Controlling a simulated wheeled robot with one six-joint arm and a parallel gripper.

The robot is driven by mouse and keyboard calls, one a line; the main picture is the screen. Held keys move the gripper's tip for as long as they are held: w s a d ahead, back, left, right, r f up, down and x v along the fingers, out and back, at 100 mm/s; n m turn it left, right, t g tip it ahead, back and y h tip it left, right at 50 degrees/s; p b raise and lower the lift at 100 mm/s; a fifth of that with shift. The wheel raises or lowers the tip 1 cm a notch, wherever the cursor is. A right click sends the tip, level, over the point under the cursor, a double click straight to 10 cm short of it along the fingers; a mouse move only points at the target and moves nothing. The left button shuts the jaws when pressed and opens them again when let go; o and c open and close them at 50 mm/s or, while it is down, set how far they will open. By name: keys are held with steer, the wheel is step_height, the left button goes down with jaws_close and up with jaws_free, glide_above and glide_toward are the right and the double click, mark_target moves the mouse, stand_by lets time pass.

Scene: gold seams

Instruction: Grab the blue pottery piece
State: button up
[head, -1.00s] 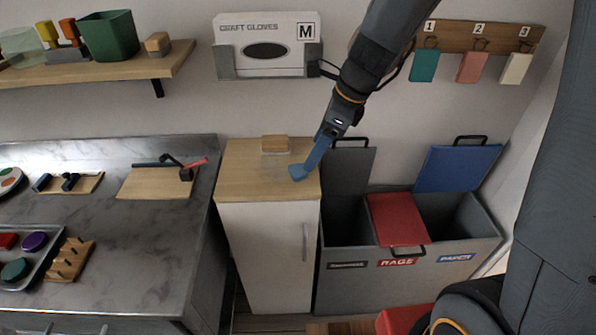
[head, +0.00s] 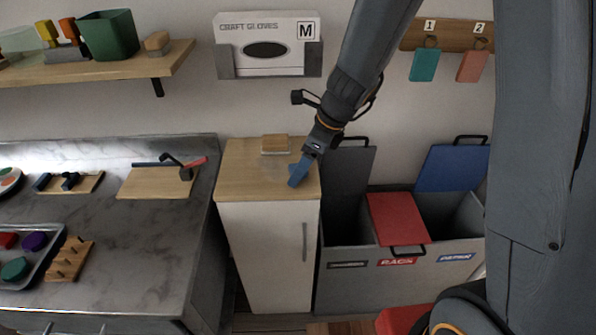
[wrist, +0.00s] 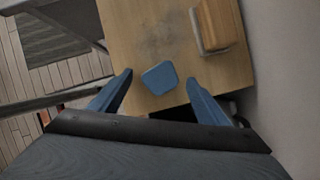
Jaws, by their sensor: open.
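The blue pottery piece (wrist: 160,77) is a flat, rounded shard lying on the wooden top of the small cabinet. In the wrist view it sits between the two blue fingertips of my gripper (wrist: 159,80), with a gap on each side. My gripper is open and holds nothing. In the head view my gripper (head: 300,174) reaches down over the right part of the cabinet top. There the blue fingers and the blue piece are hard to tell apart, and the arm hides part of this spot.
A wooden block (head: 275,144) stands at the back of the cabinet top (head: 240,180). To the right are grey bins (head: 340,240) with raised lids and a red lid (head: 397,220). A glove box (head: 267,45) hangs on the wall above. A marble counter (head: 130,230) lies left.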

steer(key=c, duration=1.1)
steer(key=shift+r, duration=0.1)
steer(key=shift+c, duration=0.2)
